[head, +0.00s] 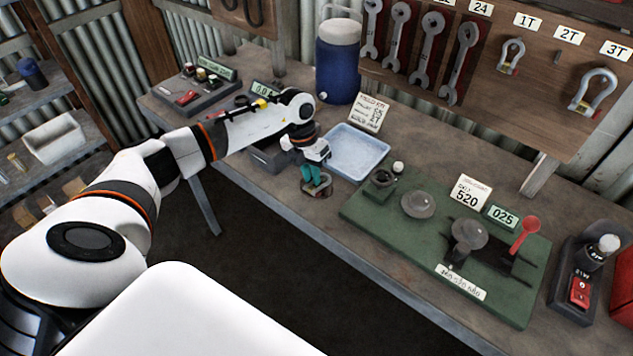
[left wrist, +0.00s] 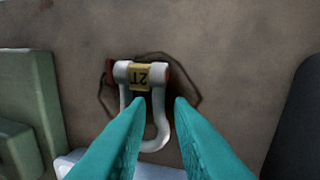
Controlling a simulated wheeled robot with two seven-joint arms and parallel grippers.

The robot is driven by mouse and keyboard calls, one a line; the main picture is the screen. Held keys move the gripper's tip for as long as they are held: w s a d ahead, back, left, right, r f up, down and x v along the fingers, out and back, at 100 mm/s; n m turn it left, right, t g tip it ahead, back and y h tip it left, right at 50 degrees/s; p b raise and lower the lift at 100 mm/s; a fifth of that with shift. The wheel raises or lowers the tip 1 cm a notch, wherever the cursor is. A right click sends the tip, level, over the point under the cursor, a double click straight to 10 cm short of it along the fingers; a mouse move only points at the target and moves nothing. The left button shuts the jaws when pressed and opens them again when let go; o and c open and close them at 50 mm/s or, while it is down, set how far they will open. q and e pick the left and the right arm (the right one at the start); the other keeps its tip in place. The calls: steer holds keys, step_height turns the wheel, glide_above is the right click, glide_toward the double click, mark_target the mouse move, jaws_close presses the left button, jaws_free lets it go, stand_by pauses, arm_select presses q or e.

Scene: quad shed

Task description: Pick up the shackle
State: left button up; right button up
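The shackle (left wrist: 140,75) is a pale U-shaped piece with a yellow "2T" band and reddish pin ends. It lies on the brown bench top (left wrist: 240,60) in the left wrist view. My left gripper (left wrist: 158,100) is open, its two teal fingers apart over the shackle's bow, which shows between and below them. I cannot tell whether they touch it. In the head view my left gripper (head: 316,188) points down near the bench's front edge and mostly hides the shackle. My right gripper is not in view.
A pale blue tray (head: 357,148) is just right of the gripper. A blue cooler (head: 338,70) stands behind. The tool board (head: 540,80) holds wrenches and other shackles; the 2T spot is empty.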

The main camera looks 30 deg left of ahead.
arm_select(q)
steer(key=shift+c, duration=0.6)
jaws_close()
steer(key=shift+r, duration=0.1)
step_height(320, 180, up, 10)
steer(key=b, duration=0.2)
step_height(320, 180, up, 7)
steer(key=p, duration=0.4)
steer(key=shift+r+p, duration=0.15)
steer(key=shift+p, duration=0.25)
